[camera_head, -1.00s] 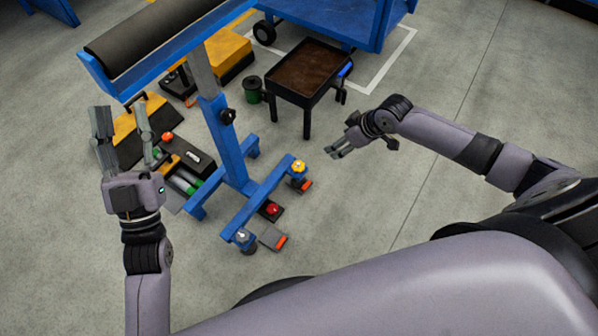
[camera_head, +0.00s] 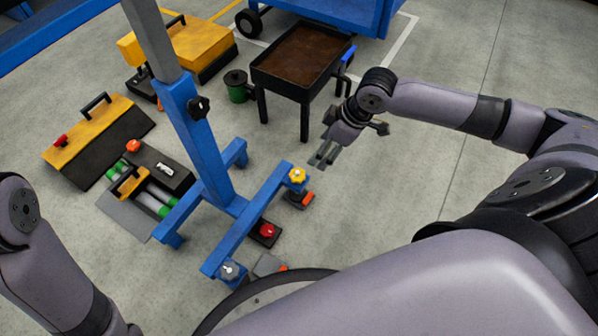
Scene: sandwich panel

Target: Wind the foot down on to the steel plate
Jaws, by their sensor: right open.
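A blue roller stand (camera_head: 215,165) stands on the concrete floor. Its near crossbar has a yellow star knob (camera_head: 297,176) at the right end and a grey-white knob (camera_head: 229,269) at the near left end. A small plate with an orange tag (camera_head: 302,198) lies by the yellow-knob end. A grey steel plate (camera_head: 267,264) with an orange edge lies by the grey-knob end, partly hidden by my body. Whether either foot touches a plate cannot be told. My right gripper (camera_head: 321,158) is open and empty, just above and right of the yellow knob. My left gripper is out of view.
A red knob on a dark pad (camera_head: 266,232) lies beside the crossbar. A brown-topped cart (camera_head: 300,55) stands behind my right gripper. Yellow-lidded toolboxes (camera_head: 100,135) and an open case with green-ended rollers (camera_head: 152,188) lie left. The floor right of the stand is free.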

